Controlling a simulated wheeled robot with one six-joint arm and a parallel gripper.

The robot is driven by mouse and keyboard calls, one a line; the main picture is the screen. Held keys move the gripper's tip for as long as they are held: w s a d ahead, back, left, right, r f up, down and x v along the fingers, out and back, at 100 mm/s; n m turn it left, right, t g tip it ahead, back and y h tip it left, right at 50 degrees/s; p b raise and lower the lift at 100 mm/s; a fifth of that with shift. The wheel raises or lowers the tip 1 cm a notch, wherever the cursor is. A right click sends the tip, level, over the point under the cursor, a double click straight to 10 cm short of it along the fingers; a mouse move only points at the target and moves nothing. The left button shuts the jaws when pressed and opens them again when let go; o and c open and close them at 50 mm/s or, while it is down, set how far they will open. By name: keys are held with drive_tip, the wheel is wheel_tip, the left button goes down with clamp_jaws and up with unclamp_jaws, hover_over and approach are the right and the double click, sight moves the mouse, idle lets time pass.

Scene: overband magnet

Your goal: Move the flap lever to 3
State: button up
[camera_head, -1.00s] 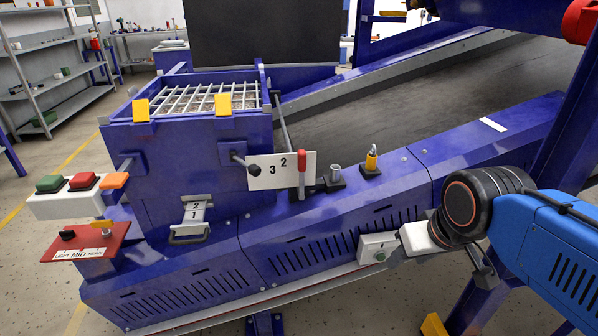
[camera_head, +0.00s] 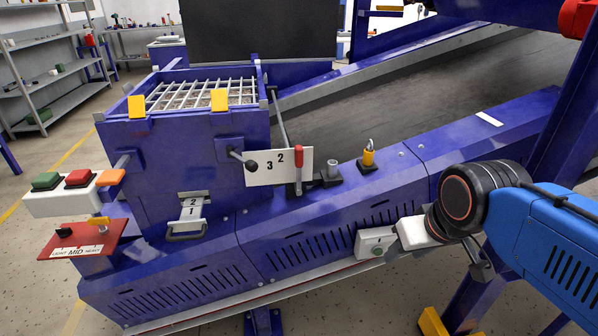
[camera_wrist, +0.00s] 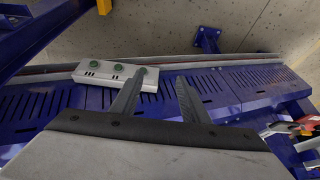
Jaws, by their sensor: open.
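A red-handled lever (camera_head: 298,158) stands upright on the blue machine body, in front of the right part of a white plate (camera_head: 262,168) marked 3 and 2. The handle covers any mark behind it. A second lever with a black knob (camera_head: 250,165) comes out of the hopper wall at the plate's left end. I cannot tell for certain which is the flap lever. My gripper (camera_wrist: 160,78) is open and empty in the wrist view, its fingers spread above the slotted side panels. It is well to the right of both levers; its fingers are not clear in the head view.
A white box with green buttons (camera_wrist: 92,73) lies by my fingertips. The hopper (camera_head: 180,155) has a grate on top and a handled 2/1 slide (camera_head: 190,212). A button box (camera_head: 75,193) and a red MID plate (camera_head: 82,240) jut out left. A yellow-topped post (camera_head: 368,157) stands right of the levers.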

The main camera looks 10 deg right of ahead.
drive_tip(key=shift+w+r, duration=0.1)
drive_tip(key=c, duration=0.5)
drive_tip(key=w+a+r+g, duration=0.1)
drive_tip(key=w+r, duration=0.3)
drive_tip(key=w+a+r+y, duration=0.1)
drive_tip(key=w+r, duration=0.3)
drive_tip(key=w, duration=0.1)
drive_tip(key=w+a+r+g+y, duration=0.1)
drive_tip(key=w+r, duration=0.3)
drive_tip(key=shift+w+a+r+g, duration=0.15)
drive_tip(key=shift+a+r+g, duration=0.15)
drive_tip(key=shift+r, duration=0.1)
clamp_jaws()
drive_tip(key=w+a+r+g+y, duration=0.1)
drive_tip(key=w+r, duration=0.3)
drive_tip(key=w, duration=0.3)
drive_tip(key=w+a+r+g+y, duration=0.15)
drive_tip(key=w+r, duration=0.25)
drive_tip(key=w, duration=0.4)
drive_tip(key=a+f, duration=0.8)
drive_tip(key=f, duration=0.1)
drive_tip(key=shift+s+f, duration=0.2)
drive_tip(key=shift+f, duration=0.05)
